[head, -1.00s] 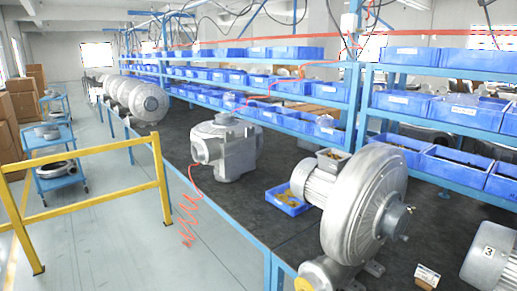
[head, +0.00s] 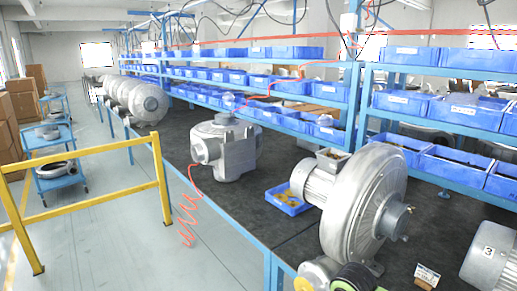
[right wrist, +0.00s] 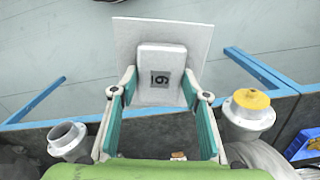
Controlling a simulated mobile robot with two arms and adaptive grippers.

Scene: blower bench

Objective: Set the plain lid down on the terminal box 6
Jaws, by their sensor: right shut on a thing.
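The lid (right wrist: 132,37) is a pale square plate with a raised block (right wrist: 160,66) in the middle. A dark label on the block reads like a turned 6 or 9. My right gripper (right wrist: 158,88) is shut on this block, with its teal-padded fingers at either side. In the right wrist view the plate appears over the floor, past the blue bench edge. I cannot pick out terminal box 6 in either view. A green and black part of my arm shows at the bottom of the head view. My left gripper is not in view.
A large blower (head: 365,205) stands on the dark bench (head: 255,232). A yellow-capped port (right wrist: 247,112) and an open grey port (right wrist: 67,139) flank my right gripper. A motor marked 3 (head: 490,262) is at right. Blue bins line the shelves; a yellow rail (head: 90,150) stands left.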

